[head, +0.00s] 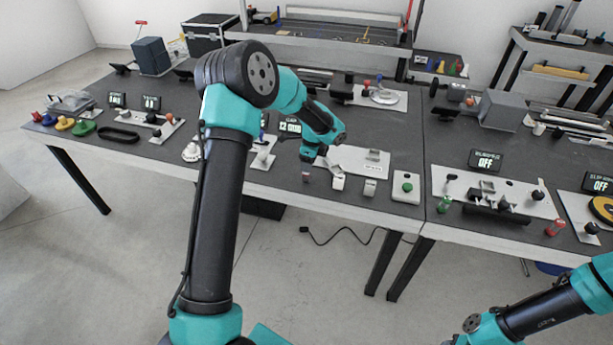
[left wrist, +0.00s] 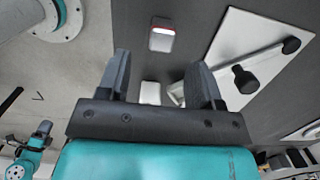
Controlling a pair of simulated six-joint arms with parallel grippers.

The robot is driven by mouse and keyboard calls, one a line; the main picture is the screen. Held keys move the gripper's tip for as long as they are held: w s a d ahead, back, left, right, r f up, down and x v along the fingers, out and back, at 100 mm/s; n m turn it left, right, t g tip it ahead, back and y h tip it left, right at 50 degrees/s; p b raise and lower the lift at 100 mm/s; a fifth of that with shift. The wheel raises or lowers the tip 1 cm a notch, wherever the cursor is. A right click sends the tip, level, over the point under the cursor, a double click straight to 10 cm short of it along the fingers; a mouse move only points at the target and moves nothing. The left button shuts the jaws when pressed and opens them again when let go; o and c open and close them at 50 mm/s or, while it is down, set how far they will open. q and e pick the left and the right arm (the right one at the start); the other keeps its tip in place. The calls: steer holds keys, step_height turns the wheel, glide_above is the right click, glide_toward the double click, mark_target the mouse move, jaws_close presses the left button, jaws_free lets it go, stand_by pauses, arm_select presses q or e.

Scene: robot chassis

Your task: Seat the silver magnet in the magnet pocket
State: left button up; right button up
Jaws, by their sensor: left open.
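My left gripper (head: 311,157) hangs above the front part of the table. In the left wrist view its two fingers (left wrist: 162,82) are apart, with nothing held. A small silver block with a red band (left wrist: 162,36) lies on the dark tabletop beyond the fingertips; it looks like the small red-marked piece in the head view (head: 306,176). A second pale silver piece (left wrist: 150,93) shows between the fingers, partly hidden by the gripper. Which piece is the silver magnet, I cannot tell for sure. I cannot make out the magnet pocket. My right gripper is out of view.
A white plate with black knobs (left wrist: 238,55) lies near the left gripper. A white plate (head: 350,158), a small silver block (head: 370,187) and a green-button box (head: 406,188) stand to the right. The table's front edge is close. Displays and fixtures crowd the back.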

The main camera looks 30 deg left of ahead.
mark_target(306, 175)
arm_select(q)
steer(key=shift+a+f, duration=0.2)
steer(key=shift+f, duration=1.1)
steer(key=shift+a+f, duration=0.2)
steer(key=shift+f, duration=1.05)
steer(key=c, duration=1)
steer(key=shift+c, duration=0.2)
steer(key=shift+r, duration=0.1)
